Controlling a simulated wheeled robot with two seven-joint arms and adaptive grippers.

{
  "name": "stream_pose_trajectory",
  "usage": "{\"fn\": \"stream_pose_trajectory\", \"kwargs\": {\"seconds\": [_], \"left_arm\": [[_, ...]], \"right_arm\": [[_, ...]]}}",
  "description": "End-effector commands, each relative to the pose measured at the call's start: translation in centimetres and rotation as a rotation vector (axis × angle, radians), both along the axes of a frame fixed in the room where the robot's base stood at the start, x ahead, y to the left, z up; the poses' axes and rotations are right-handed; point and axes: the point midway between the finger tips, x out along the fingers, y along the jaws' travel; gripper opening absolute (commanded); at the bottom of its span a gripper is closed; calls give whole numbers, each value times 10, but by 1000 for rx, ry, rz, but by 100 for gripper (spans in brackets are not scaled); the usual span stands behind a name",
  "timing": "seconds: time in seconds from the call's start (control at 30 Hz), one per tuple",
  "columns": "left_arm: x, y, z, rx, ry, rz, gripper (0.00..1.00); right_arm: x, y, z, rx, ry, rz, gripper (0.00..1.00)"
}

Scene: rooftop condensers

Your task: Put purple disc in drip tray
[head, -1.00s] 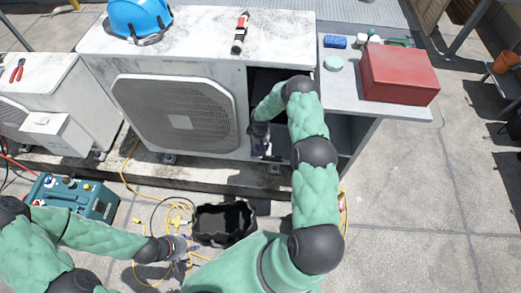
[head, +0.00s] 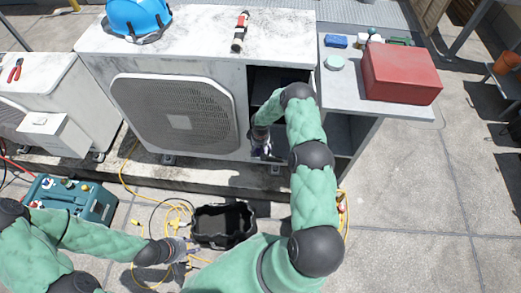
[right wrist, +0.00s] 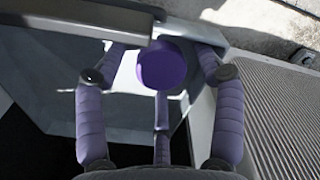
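The purple disc (right wrist: 162,65) shows in the right wrist view between the fingers of my right gripper (right wrist: 160,55). It covers the tip of the middle finger. Gaps show between the disc and the two side fingers, so a firm hold cannot be made out. In the head view my right gripper (head: 261,146) points down at the front of the open condenser bay, and the disc cannot be made out there. My left gripper (head: 185,251) is low, left of the black bin, with its fingers apart and empty. I cannot clearly identify the drip tray in either view.
A side table (head: 345,90) at the right carries a red box (head: 400,74). A black open bin (head: 223,225) and yellow cable lie on the ground. A grey bar (right wrist: 90,17) crosses near the disc.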

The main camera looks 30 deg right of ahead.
Motion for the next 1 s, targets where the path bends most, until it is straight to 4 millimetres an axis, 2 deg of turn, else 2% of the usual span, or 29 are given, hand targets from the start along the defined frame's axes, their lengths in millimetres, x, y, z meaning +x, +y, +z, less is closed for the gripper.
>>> {"fn": "stream_pose_trajectory", "kwargs": {"seconds": [0.27, 0.7, 0.83, 1.0], "left_arm": [[0, 0, 5, 0, 0, 0, 40], [0, 0, 31, 0, 0, 0, 40], [0, 0, 36, 0, 0, 0, 40], [0, 0, 38, 0, 0, 0, 40]], "right_arm": [[0, 0, 7, -1, -1, 0, 69], [0, 0, 90, -1, -2, 0, 69], [0, 1, 108, 0, -1, 0, 69], [0, 1, 120, 1, -1, 1, 69]]}}
